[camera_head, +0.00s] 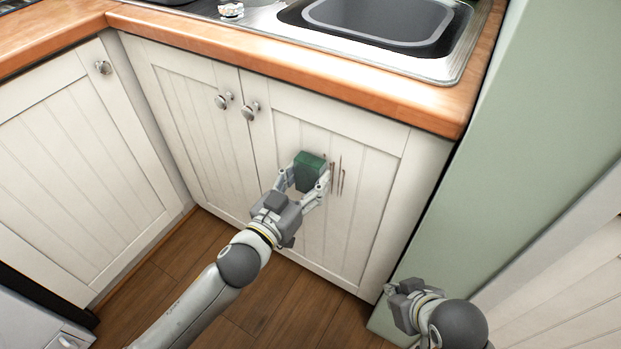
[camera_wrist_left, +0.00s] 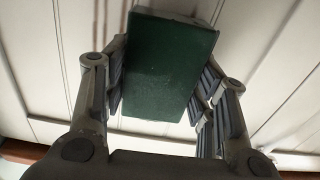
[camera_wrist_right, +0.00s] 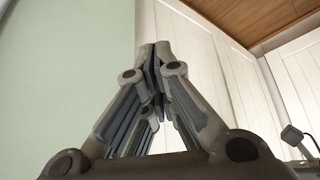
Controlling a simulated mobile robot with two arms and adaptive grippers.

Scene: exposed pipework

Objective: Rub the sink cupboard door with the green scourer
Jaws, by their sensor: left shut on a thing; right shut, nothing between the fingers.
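The green scourer (camera_head: 309,171) is a dark green block held between the fingers of my left gripper (camera_head: 308,182), which is shut on it. It also shows in the left wrist view (camera_wrist_left: 170,65), gripped from both sides. The scourer is at the white sink cupboard door (camera_head: 372,160), the right one of the pair under the sink; I cannot tell whether it touches the panel. Brown streaks (camera_head: 337,175) mark the door just right of the scourer. My right gripper (camera_head: 397,289) is low at the right, near the green panel, shut and empty; its closed fingertips show in the right wrist view (camera_wrist_right: 155,55).
A wooden worktop (camera_head: 350,88) with a metal sink (camera_head: 385,20) overhangs the doors. Round knobs (camera_head: 250,111) stick out left of the scourer. A green panel (camera_head: 520,150) stands at the right. Another cupboard (camera_head: 75,165) stands left. Wooden floor (camera_head: 180,270) lies below.

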